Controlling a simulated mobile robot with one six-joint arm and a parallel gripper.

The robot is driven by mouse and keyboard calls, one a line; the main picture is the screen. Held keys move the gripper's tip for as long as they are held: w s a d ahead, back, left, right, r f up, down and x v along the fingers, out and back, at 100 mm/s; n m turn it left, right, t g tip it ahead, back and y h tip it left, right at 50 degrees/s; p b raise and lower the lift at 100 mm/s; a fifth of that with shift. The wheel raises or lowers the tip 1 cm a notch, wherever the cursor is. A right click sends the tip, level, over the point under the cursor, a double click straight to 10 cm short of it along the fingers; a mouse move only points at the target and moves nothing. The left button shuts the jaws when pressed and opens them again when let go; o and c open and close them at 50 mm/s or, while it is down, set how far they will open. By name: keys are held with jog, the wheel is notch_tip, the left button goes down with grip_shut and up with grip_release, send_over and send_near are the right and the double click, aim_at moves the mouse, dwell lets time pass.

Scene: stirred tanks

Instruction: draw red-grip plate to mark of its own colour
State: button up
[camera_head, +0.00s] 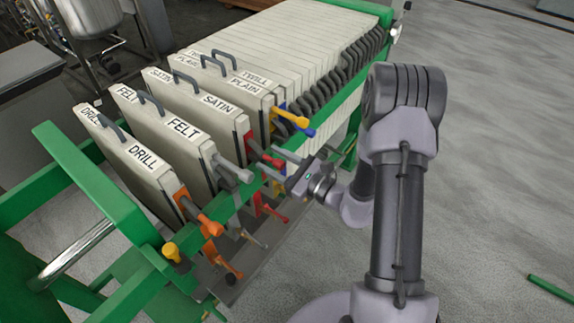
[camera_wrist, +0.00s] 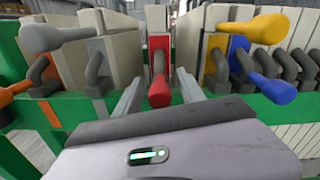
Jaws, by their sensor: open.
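The red-grip plate is the pale SATIN plate (camera_head: 213,105), standing upright in the rack among other plates. Its red grip (camera_head: 268,159) sticks out on the side facing my arm and also shows end-on in the wrist view (camera_wrist: 159,93). My gripper (camera_head: 276,163) is open at this grip. In the wrist view its two grey fingers (camera_wrist: 157,92) stand left and right of the grip, with visible gaps. A red patch (camera_head: 257,198) shows lower down below the rail; I cannot tell if it is the red mark.
The FELT plate (camera_head: 165,137) with a grey grip and the DRILL plate (camera_head: 130,160) with an orange grip (camera_head: 208,226) stand nearer. The TWILL and PLAIN plates, with yellow and blue grips (camera_head: 291,118), stand behind. A green rail (camera_head: 240,193) runs below the grips. Open floor lies right.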

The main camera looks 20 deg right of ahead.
jog(key=p+v, duration=0.3)
jog(key=v, duration=1.4)
